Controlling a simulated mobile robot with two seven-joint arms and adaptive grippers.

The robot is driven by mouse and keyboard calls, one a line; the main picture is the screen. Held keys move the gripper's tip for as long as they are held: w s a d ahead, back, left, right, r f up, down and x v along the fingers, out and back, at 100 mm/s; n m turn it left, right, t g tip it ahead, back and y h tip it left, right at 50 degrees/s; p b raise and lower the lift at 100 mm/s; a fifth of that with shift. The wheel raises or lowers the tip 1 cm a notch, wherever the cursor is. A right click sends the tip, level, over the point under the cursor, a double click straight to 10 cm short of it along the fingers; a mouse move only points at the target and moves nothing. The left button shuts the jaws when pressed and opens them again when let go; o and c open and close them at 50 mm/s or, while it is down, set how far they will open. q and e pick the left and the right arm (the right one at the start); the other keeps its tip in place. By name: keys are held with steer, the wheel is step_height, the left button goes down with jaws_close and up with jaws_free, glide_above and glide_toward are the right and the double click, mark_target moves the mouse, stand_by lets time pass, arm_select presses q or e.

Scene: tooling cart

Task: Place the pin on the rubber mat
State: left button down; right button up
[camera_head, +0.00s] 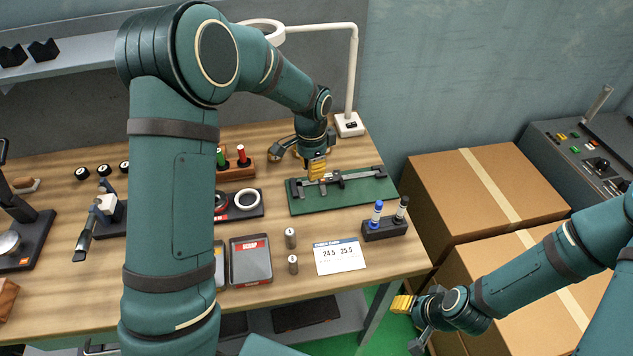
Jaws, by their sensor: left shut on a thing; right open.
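A green mat (363,196) lies at the right rear of the workbench with a metal caliper (355,176) across it. My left gripper (317,173) reaches down over the left part of the mat, its yellow fingers at the caliper's left end. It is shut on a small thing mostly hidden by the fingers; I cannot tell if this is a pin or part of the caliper. Two grey metal pins, a rear one (290,238) and a front one (293,264), stand upright left of a white card. My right gripper (409,322) is open beyond the bench's front right corner.
The white card (339,257) and a scrap tray (251,284) lie near the front edge. A marker holder (384,230) stands in front of the mat. A white tape roll (247,199) and a lamp base (348,125) are nearby. Cardboard boxes (487,185) stand right of the bench. My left arm hides the bench's middle.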

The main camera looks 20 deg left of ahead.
arm_select(q)
steer(key=shift+f, duration=2.35)
steer(key=shift+f+b, duration=0.15)
steer(key=shift+b, duration=0.2)
steer(key=c, duration=1)
jaws_free()
steer(key=shift+o, duration=0.2)
steer(key=shift+r, duration=0.4)
step_height(320, 180, up, 12)
steer(key=shift+f+p, duration=0.2)
steer(key=shift+p, duration=0.6)
